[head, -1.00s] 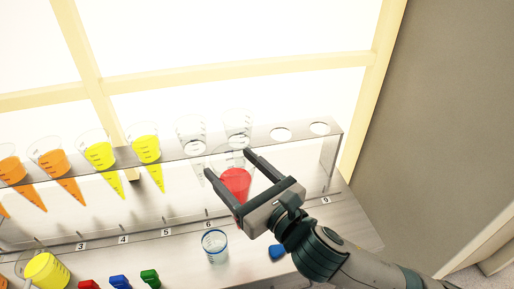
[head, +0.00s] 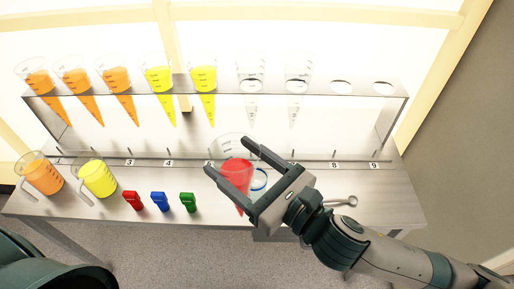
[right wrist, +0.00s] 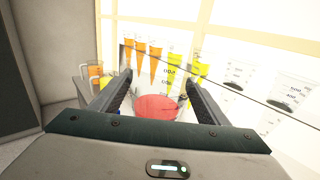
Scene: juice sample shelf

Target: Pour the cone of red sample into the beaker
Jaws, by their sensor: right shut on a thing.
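My right gripper (head: 228,156) is shut on the clear cone of red sample (head: 237,172), with one finger on each side of it. The cone is roughly upright, its tip pointing down, held in front of the rack. The red liquid surface also shows between the fingers in the right wrist view (right wrist: 158,107). My left gripper is not in view.
A metal rack (head: 320,90) holds orange, yellow and empty cones; two right holes are empty. An orange jug (head: 43,178) and yellow jug (head: 98,180) stand at left. Red (head: 133,201), blue (head: 160,202) and green (head: 188,203) clips lie in front. A metal tool (head: 342,201) lies right.

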